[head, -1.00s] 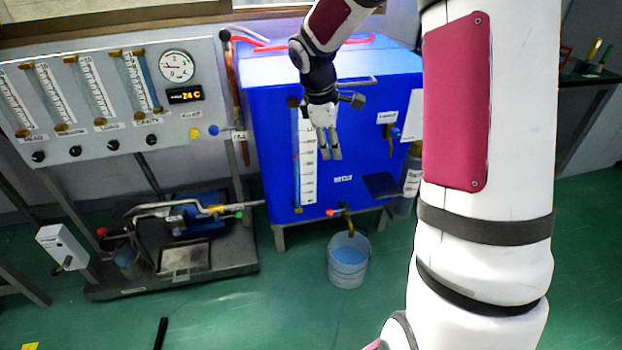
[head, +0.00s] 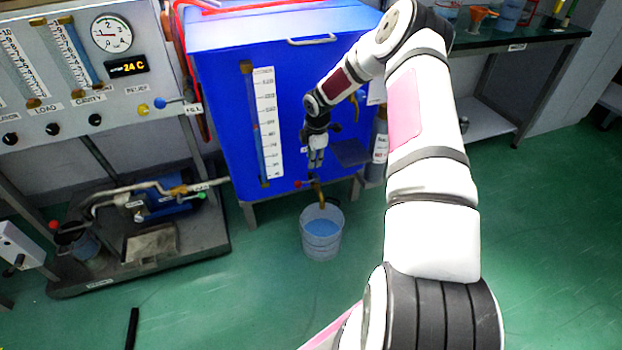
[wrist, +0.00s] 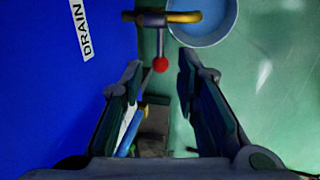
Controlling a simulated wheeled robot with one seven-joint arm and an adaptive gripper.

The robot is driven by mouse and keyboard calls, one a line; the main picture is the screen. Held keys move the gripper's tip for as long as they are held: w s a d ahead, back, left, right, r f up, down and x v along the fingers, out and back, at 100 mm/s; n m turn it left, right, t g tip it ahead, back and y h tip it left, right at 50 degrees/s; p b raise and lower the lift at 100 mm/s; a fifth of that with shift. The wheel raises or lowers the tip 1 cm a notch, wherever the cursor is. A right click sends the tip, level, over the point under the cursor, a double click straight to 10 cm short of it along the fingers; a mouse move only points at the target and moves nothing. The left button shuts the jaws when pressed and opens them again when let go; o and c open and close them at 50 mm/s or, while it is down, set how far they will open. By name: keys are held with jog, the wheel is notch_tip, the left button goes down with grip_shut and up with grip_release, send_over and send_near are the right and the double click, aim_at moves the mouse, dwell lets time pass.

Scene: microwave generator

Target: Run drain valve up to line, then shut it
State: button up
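The drain valve (head: 317,188) is a brass spout low on the front of the blue tank, with a red-knobbed handle. In the wrist view, the brass valve pipe (wrist: 170,17) is at the top, and its thin lever ends in a red ball (wrist: 160,64). My gripper (head: 316,163) is just above the valve, pointing down. In the wrist view, my gripper (wrist: 160,72) is open, with the red ball between the fingertips in the picture; contact is not visible. A bucket (head: 321,246) holding blue liquid stands under the spout. Its line and any flow cannot be made out.
The blue tank (head: 220,110) carries a sight gauge with a white scale (head: 268,120). A DRAIN label (wrist: 82,30) is beside the valve. A gauge panel (head: 50,120) and pump skid (head: 220,230) stand to the left. A bench (head: 535,35) is at the right.

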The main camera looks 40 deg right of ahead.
aim_at(306, 182)
notch_tip(306, 182, down, 12)
jog(key=w+b, duration=0.2)
jog(key=b, duration=0.2)
jog(key=shift+d+r, duration=0.15)
jog(key=shift+d, duration=0.1)
jog(key=shift+c, duration=0.6)
grip_shut()
